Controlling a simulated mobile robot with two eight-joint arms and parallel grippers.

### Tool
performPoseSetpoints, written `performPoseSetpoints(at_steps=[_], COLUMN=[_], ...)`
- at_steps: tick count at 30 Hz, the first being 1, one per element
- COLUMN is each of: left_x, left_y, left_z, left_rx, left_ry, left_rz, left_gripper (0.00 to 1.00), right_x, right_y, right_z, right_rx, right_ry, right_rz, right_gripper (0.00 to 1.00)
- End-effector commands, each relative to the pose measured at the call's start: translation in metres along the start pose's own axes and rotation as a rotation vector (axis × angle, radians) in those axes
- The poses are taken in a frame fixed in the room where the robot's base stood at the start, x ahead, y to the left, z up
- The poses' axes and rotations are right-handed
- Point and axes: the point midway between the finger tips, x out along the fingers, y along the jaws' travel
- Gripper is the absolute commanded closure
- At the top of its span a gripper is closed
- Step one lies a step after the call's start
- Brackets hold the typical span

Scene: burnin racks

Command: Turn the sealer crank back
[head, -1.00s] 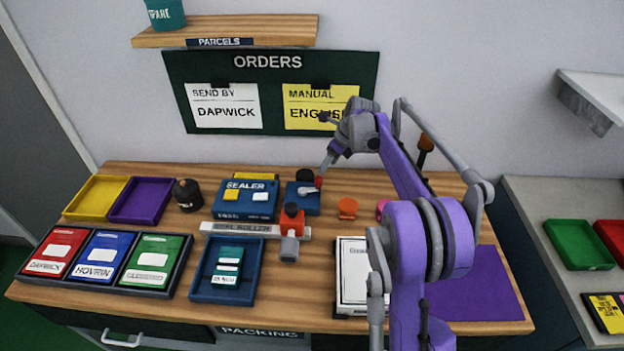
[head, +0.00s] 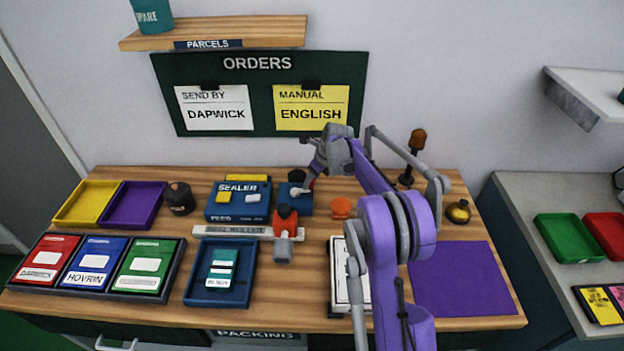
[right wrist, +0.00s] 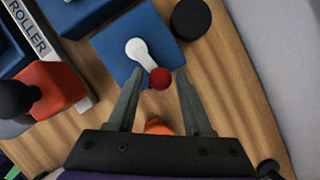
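The sealer (head: 239,203) is a blue box with a lettered lid on the table. Just right of it stands a blue crank block (head: 306,206) with a pale crank arm (head: 299,191). In the right wrist view the crank arm (right wrist: 141,52) ends in a red knob (right wrist: 160,78). My right gripper (right wrist: 160,82) is open, its two fingertips on either side of the red knob in that view, with gaps showing. In the head view my right gripper (head: 309,166) is over the crank and partly hides it. My left gripper is not in view.
A black round cap (right wrist: 190,18) stands close beside the crank block. A red-orange stand (head: 286,222) with a grey roller is in front, by the label strip (head: 215,231). An orange knob (head: 341,207) is to the right. The purple mat (head: 462,280) is bare.

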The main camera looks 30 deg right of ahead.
Motion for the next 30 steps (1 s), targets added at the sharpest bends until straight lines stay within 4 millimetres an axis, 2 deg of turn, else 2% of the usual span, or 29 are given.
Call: performPoseSetpoints(at_steps=[1,6,8,20,30], left_x=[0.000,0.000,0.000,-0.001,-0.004], left_y=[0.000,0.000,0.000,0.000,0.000], left_z=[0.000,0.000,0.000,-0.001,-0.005], left_rx=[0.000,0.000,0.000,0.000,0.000], left_ry=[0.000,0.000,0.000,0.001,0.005], left_rz=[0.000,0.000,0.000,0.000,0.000], left_gripper=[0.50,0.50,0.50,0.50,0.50], right_x=[0.000,0.000,0.000,0.000,0.003], right_y=[0.000,0.000,0.000,-0.002,-0.010], right_z=[0.000,0.000,0.000,0.002,0.011], right_rx=[0.000,0.000,0.000,-0.029,-0.225], right_ry=[0.000,0.000,0.000,-0.001,-0.001], right_rz=[0.000,0.000,0.000,0.013,0.094], right_gripper=[0.60,0.91,1.00,1.00,1.00])
